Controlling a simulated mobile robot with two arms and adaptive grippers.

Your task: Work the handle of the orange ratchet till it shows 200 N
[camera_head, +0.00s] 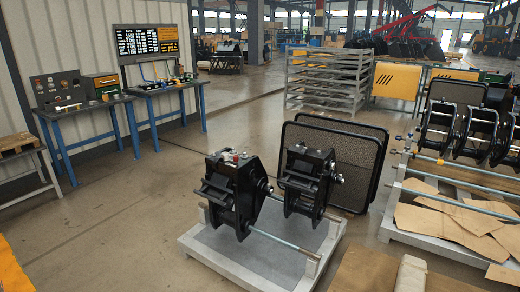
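I cannot make out an orange ratchet or its handle anywhere in the head view. No reading in newtons can be seen. Two black quick couplers, a left one (232,192) and a right one (306,182), stand upright on a low grey pallet (212,252) in the middle foreground. A metal rod (284,240) runs along the pallet's front right side. Neither of my grippers is in view.
A blue-legged workbench (168,87) with small tools and another bench (85,104) stand along the left wall. Black mesh panels (337,150) stand behind the couplers. A rack of couplers (402,220) is at right. Open floor (130,200) lies at left.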

